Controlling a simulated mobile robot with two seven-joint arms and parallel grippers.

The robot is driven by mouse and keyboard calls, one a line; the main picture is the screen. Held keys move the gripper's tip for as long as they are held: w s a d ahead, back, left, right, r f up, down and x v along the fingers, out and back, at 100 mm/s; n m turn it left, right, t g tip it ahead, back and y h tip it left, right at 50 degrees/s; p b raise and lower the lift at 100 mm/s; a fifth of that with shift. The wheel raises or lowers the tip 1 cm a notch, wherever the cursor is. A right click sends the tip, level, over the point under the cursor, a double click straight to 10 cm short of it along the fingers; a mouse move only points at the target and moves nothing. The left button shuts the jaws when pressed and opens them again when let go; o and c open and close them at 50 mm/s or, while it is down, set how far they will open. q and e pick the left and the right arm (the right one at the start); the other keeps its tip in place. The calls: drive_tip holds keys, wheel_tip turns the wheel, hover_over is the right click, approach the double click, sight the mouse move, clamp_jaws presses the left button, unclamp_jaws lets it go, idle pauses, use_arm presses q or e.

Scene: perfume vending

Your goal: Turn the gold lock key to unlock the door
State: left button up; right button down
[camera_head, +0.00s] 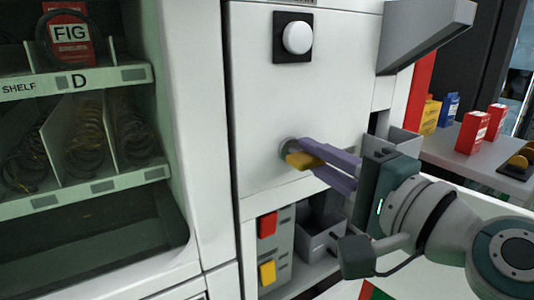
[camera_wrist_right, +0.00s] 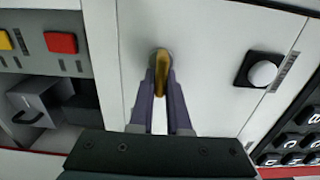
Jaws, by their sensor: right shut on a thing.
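The gold lock key (camera_head: 299,160) sits in a round grey lock on the white door (camera_head: 330,80). My right gripper (camera_head: 305,150) is shut on the gold key, with its purple fingers on either side of it. In the right wrist view, the key (camera_wrist_right: 161,66) shows between the fingertips (camera_wrist_right: 161,72), in front of the lock on the white door panel (camera_wrist_right: 205,40). The fingertips hide part of the key and lock. The door is shut against the machine's front. My left gripper is not in view.
A round white knob (camera_head: 297,38) on a black plate is above the key. A red button (camera_head: 268,224) and a yellow button (camera_head: 267,272) are below, beside a grey drawer (camera_head: 318,238). Glass-fronted shelves with coils are at left. Small boxes (camera_head: 473,132) stand on a counter at right.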

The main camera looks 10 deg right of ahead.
idle(0.4)
drive_tip(key=c, duration=0.9)
unclamp_jaws()
drive_tip(key=b+v, duration=0.1)
drive_tip(key=v, duration=0.9)
